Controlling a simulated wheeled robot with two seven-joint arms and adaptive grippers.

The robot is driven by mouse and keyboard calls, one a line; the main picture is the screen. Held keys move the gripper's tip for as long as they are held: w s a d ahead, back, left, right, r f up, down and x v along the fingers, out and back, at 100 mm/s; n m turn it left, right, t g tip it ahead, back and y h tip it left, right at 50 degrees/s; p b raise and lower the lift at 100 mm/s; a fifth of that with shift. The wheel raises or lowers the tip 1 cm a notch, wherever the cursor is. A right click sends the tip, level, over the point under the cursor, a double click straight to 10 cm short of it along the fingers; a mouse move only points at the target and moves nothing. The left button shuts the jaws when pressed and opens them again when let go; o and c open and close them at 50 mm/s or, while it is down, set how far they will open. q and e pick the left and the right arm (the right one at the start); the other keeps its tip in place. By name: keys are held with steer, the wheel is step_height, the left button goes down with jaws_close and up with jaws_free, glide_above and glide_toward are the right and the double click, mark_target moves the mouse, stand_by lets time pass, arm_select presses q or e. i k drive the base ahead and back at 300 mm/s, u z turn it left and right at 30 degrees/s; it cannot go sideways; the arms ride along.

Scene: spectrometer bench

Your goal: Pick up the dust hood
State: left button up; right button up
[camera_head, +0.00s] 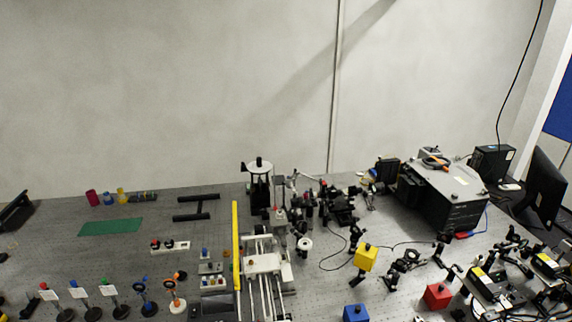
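No thing in view is plainly marked as the dust hood. Three coloured box shapes with small dark tops stand at the front right of the bench: a yellow box (366,259), a red box (437,297) and a blue box (355,313). I cannot tell whether one of them is the hood. The blue box is cut by the bottom edge of the picture. Neither of my grippers shows in the head view.
Dense optics mounts crowd the bench around the boxes. A large dark instrument case (446,197) stands at the back right, and a monitor (546,180) at the far right.

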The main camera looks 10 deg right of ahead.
mark_target(437, 296)
steer(key=z, duration=1.5)
